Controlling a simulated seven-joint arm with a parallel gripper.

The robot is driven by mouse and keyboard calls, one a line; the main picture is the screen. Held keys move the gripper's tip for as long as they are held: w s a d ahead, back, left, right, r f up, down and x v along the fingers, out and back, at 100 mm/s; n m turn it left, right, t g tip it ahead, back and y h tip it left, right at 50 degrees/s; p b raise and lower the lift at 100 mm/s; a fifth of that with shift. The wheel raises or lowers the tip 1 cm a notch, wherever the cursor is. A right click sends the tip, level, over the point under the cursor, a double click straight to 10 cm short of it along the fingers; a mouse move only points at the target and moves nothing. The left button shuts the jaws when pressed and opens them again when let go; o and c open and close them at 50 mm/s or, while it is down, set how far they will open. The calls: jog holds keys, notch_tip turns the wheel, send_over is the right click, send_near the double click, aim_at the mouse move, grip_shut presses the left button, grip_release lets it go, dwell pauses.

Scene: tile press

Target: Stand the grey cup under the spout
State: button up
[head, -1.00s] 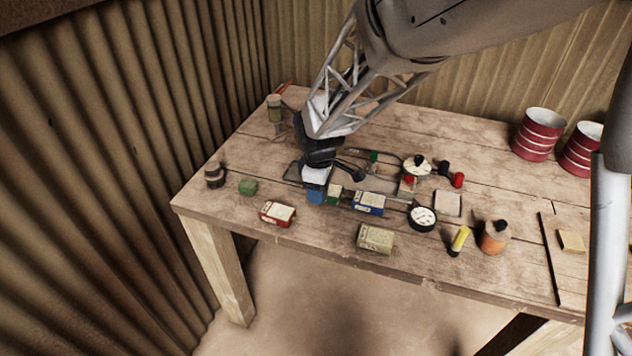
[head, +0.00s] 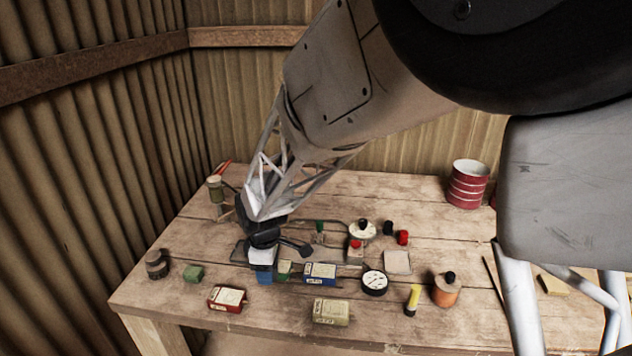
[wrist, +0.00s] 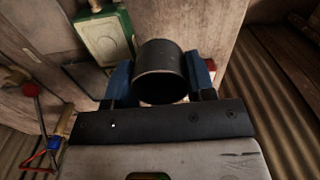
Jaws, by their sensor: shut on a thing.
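My gripper (head: 263,276) is low over the left front part of the bench, pointing down. In the wrist view its blue jaws (wrist: 160,80) are shut on the grey cup (wrist: 160,62), a dark open-ended cylinder with one jaw on each side. In the head view the gripper hides the cup, so I cannot tell whether it touches the bench. I cannot clearly make out a spout. An olive cylinder on a stand (head: 216,188) is at the bench's back left, too small to read in detail.
A green block (head: 193,272) and a dark pot (head: 157,265) are to the left. A red box (head: 227,299), blue box (head: 320,273), tan box (head: 331,312) and round gauge (head: 375,282) lie near. A red drum (head: 467,184) stands at the back right.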

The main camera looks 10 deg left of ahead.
jog(key=shift+w, duration=0.15)
jog(key=w+d+r+m, duration=0.4)
jog(key=w+d+m, duration=0.2)
jog(key=w+d, duration=0.4)
jog(key=w+d+r+m, duration=0.5)
jog(key=w+d, duration=0.6)
jog(key=d, duration=0.4)
jog(key=w+d+r+m, duration=0.4)
jog(key=w+d+m, duration=0.3)
jog(key=w+d, duration=0.4)
jog(key=shift+d+r+m, duration=0.3)
jog(key=shift+d+r, duration=0.1)
jog(key=shift+d, duration=0.75)
jog(key=shift+a, duration=0.15)
